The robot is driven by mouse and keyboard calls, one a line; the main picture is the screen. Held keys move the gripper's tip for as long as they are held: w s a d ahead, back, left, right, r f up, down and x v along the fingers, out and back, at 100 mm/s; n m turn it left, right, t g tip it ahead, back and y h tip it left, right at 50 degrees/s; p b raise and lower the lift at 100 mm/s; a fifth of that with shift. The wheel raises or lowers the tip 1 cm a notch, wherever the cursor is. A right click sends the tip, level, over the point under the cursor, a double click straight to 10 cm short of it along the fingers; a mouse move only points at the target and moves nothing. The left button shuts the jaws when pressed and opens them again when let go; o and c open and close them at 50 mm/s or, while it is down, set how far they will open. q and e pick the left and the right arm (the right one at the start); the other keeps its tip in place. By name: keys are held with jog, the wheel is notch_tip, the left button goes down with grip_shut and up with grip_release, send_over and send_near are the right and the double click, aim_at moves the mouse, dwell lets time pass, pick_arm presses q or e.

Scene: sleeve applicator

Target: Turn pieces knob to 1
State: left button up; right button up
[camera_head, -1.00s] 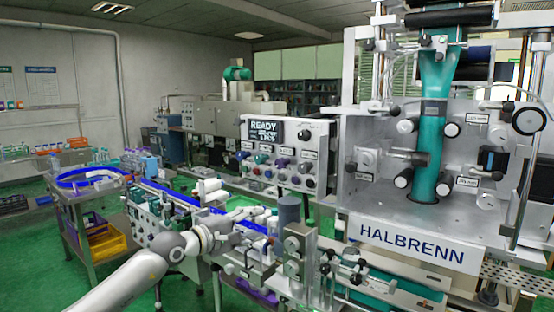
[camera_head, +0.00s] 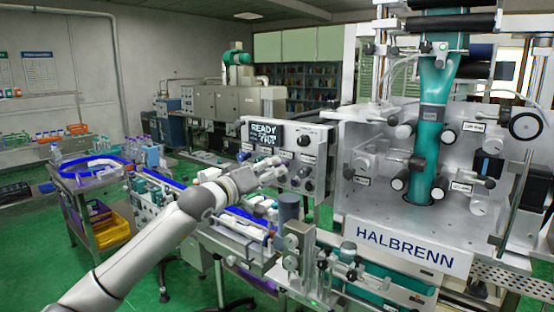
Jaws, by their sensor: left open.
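The control panel (camera_head: 322,150) stands upright at the middle, with a dark screen (camera_head: 265,134) whose top line reads READY; its smaller text is blurred. A large black knob (camera_head: 303,139) sits right of the screen, with a row of smaller knobs below, among them a dark one (camera_head: 305,172). The knob labels are too small to read, so I cannot tell which is the pieces knob. My left gripper (camera_head: 282,171) is open in front of the lower panel and covers part of the knob row. I cannot tell whether it touches a knob. My right gripper is out of view.
Below the panel runs a conveyor (camera_head: 240,232) with a grey cylinder (camera_head: 289,208) at its right end. The HALBRENN machine (camera_head: 410,245) fills the right side. A metal cart (camera_head: 85,222) with yellow bins stands at the left. Green floor is open at lower left.

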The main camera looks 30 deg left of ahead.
pick_arm(q)
jog(key=shift+w+d+p, duration=0.15)
jog(key=shift+w+p, duration=0.2)
jog(key=shift+w, duration=0.5)
jog(key=shift+w+d+p, duration=0.1)
jog(key=shift+w+p, duration=0.2)
jog(key=shift+w, duration=0.55)
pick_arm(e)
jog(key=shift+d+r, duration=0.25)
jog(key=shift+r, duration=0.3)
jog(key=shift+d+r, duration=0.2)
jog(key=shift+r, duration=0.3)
pick_arm(q)
jog(key=shift+c, duration=0.5)
